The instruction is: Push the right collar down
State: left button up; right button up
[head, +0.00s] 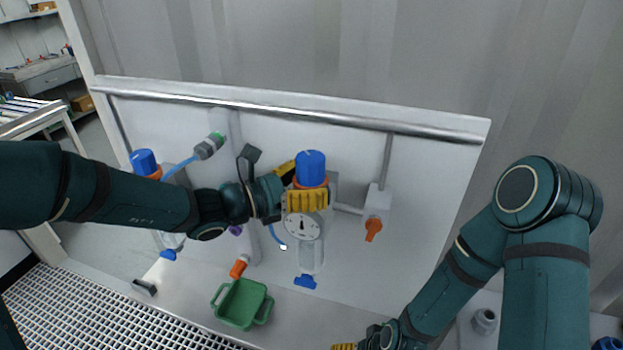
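The right vessel has a blue cap (311,165), an orange collar (325,185) just below it, and a clear body (312,256) with a blue fitting at the bottom. My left gripper (297,185) is at the collar, with one yellow finger in front and the other behind, to the left of the cap. The front finger hides part of the collar. Whether the fingers press on it I cannot tell. My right gripper (345,347) shows only a yellow tip at the bottom edge, so its opening is hidden.
The left vessel's blue cap (144,161) shows behind my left arm. A round gauge (302,226) sits in front of the right vessel. An orange-handled valve (373,229) is to its right. A green tray (241,304) stands below, under an orange spout (239,267).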

pick_arm(q)
jog(key=shift+o, duration=1.2)
jog(key=v, duration=1.2)
